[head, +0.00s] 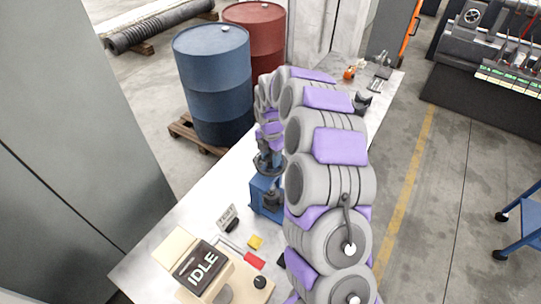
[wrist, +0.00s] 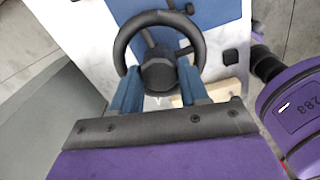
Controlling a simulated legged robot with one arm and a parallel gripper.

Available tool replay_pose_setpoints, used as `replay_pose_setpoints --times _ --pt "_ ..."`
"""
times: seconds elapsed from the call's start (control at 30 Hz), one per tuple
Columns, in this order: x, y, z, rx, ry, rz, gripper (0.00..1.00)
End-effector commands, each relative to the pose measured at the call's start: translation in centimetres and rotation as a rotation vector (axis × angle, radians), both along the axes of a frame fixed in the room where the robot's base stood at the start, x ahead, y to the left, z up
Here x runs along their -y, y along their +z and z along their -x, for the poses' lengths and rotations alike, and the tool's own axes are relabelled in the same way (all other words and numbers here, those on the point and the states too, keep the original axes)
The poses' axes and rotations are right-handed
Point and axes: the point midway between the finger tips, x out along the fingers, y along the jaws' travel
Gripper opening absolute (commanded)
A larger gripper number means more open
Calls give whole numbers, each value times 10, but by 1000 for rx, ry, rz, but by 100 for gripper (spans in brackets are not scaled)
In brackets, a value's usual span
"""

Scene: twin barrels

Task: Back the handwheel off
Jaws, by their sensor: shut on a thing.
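The black handwheel (wrist: 160,17) fills the upper middle of the wrist view, with its round rim, spokes and thick hub. My gripper (wrist: 159,74) has its two blue fingers on either side of the hub, shut on the handwheel. In the head view my gripper (head: 268,148) points down over the blue device (head: 262,196) on the bench, and the wheel there is mostly hidden behind my gripper and arm. The lower part of the wheel's rim is partly covered by the fingers in the wrist view.
A blue barrel (head: 215,85) and a red barrel (head: 262,35) stand behind. Open floor lies to the right.

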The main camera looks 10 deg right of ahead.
Motion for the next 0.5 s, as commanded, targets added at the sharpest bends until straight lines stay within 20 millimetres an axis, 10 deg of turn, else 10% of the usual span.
replay_pose_setpoints --times 0.5 --pt "0 4 -4 15 167 1 14"
